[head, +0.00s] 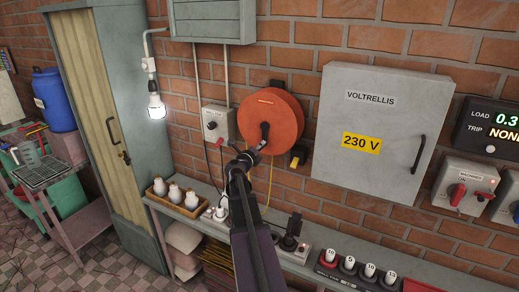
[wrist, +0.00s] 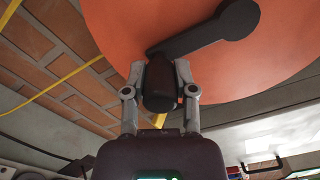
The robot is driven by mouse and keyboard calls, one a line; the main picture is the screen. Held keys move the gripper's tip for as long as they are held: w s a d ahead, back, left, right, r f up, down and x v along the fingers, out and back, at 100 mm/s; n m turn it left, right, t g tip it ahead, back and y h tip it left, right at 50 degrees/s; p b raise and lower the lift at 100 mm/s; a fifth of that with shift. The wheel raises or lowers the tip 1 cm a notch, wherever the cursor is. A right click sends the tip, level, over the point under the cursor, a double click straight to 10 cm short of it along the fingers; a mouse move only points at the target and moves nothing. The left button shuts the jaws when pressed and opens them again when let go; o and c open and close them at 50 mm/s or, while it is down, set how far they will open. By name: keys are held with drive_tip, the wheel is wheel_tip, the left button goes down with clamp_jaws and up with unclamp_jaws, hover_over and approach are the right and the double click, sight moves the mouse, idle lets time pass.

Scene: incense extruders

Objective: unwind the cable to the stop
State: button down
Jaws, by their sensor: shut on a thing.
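The orange cable reel (head: 282,112) is mounted on the brick wall, and its face fills the top of the wrist view (wrist: 120,25). A black crank arm (wrist: 215,35) sits on the face and ends in a black handle (wrist: 160,88). My gripper (head: 258,149) is at the lower part of the reel, and in the wrist view its two fingers (wrist: 160,75) are closed around the handle from both sides. A thin yellow cable (head: 270,180) hangs below the reel. How much cable is still wound is hidden by the reel face.
A grey VOLTRELLIS cabinet (head: 380,110) is right of the reel. A black and yellow block (head: 298,156) is on the wall below the reel. A switch box (head: 218,122) and lit lamp (head: 156,103) are to the left. A shelf (head: 340,251) with sockets runs below.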

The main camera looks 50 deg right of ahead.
drive_tip(key=shift+c, duration=2)
unclamp_jaws()
drive_tip(key=shift+s, duration=0.2)
drive_tip(key=shift+a, duration=0.15)
drive_tip(key=v, duration=1.1)
drive_tip(key=shift+a, duration=0.35)
drive_tip(key=shift+s, duration=0.1)
